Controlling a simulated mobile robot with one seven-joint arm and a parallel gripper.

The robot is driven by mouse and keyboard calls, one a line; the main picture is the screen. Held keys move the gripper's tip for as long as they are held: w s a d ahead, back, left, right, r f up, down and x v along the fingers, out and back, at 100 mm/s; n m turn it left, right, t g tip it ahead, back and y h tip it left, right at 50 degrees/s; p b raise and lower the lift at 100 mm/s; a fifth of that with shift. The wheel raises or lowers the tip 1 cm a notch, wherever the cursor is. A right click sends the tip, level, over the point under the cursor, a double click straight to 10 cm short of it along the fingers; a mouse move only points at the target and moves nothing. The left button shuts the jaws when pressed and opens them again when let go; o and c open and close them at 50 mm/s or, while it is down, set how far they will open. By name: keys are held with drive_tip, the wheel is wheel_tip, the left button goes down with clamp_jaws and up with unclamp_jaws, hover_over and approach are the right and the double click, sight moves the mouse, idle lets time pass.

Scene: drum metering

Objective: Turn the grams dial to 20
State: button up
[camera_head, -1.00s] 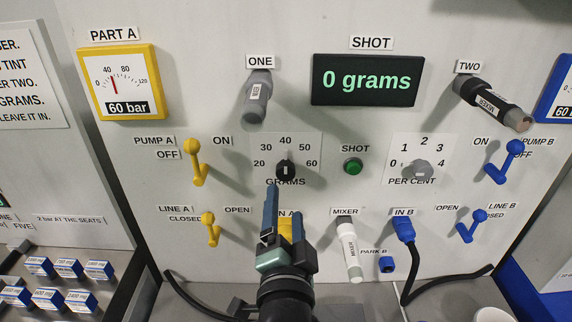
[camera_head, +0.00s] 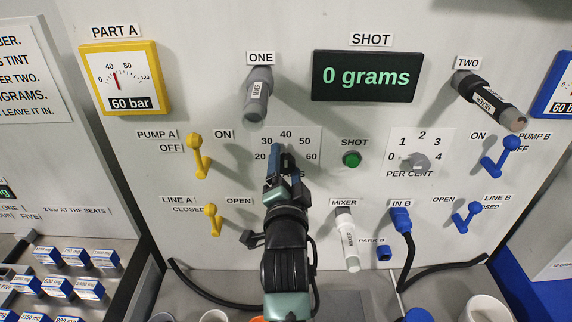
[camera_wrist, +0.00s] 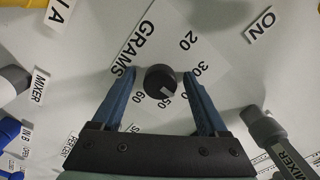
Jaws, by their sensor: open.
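The grams dial is a small dark round knob (camera_wrist: 160,80) on a pale scale plate (camera_head: 312,146) marked 20 to 60. My gripper (camera_head: 281,152) is in front of the plate and hides the knob in the head view. In the wrist view my gripper (camera_wrist: 158,77) is open, with one blue finger on each side of the knob. Gaps show between the knob and both fingers. The knob's white mark shows on its side near the 50; its exact reading is unclear. The shot display (camera_head: 366,76) reads 0 grams.
A green shot button (camera_head: 351,159) and the per cent dial (camera_head: 416,161) are to the right. The yellow pump A lever (camera_head: 198,155) and line A lever (camera_head: 213,218) are to the left. The grey nozzle ONE (camera_head: 257,95) projects above, and a mixer (camera_head: 347,240) hangs below right.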

clamp_jaws()
drive_tip(key=shift+n, duration=0.3)
drive_tip(key=n+b, duration=0.1)
drive_tip(key=n, duration=0.2)
drive_tip(key=shift+n, duration=0.4)
drive_tip(key=n+b, duration=0.1)
drive_tip(key=n, duration=0.3)
drive_tip(key=shift+n, duration=0.3)
drive_tip(key=n+b, duration=0.1)
drive_tip(key=n, duration=0.7)
drive_tip(key=shift+n, duration=0.6)
